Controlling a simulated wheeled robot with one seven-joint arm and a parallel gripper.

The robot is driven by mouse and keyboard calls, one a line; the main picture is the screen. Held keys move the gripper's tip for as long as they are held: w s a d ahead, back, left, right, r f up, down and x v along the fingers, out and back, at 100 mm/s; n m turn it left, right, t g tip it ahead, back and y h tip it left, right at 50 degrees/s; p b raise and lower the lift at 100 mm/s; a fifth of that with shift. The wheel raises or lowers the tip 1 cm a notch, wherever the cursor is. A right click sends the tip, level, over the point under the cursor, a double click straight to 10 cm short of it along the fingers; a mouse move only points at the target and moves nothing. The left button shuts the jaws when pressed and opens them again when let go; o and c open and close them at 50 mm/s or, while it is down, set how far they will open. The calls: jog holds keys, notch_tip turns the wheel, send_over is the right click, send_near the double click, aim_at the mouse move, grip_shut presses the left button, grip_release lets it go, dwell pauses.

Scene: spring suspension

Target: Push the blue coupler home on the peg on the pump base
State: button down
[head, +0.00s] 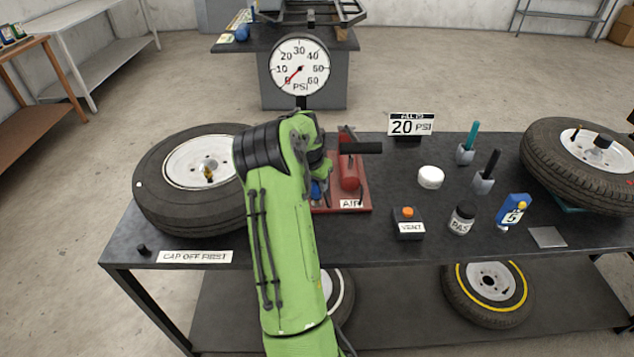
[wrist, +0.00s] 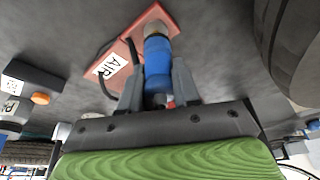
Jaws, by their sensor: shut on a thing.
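In the wrist view, the blue coupler (wrist: 157,58) stands between the two grey fingers of my gripper (wrist: 157,74), which is shut on it. Its far end meets a pale metal piece (wrist: 154,28) at the red pump base (wrist: 170,18). I cannot tell how far it sits over the peg, which is hidden. In the head view, my green arm covers most of the gripper, and a bit of the blue coupler (head: 316,190) shows at the left side of the red pump base (head: 360,200), labelled AIR.
A tire (head: 160,222) lies left of my arm, another tire (head: 550,150) at the right. The gauge (head: 300,66) stands behind. The VENT box (head: 408,226), a jar (head: 461,218) and a blue gauge tool (head: 513,210) stand right of the pump. The front table edge is mostly clear.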

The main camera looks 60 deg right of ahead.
jog(key=shift+f+b, duration=0.8)
jog(key=shift+f, duration=0.35)
jog(key=c, duration=0.7)
grip_release()
jog(key=shift+c, duration=0.2)
notch_tip(320, 180, up, 7)
jog(key=p, duration=0.5)
jog(key=shift+r, duration=0.15)
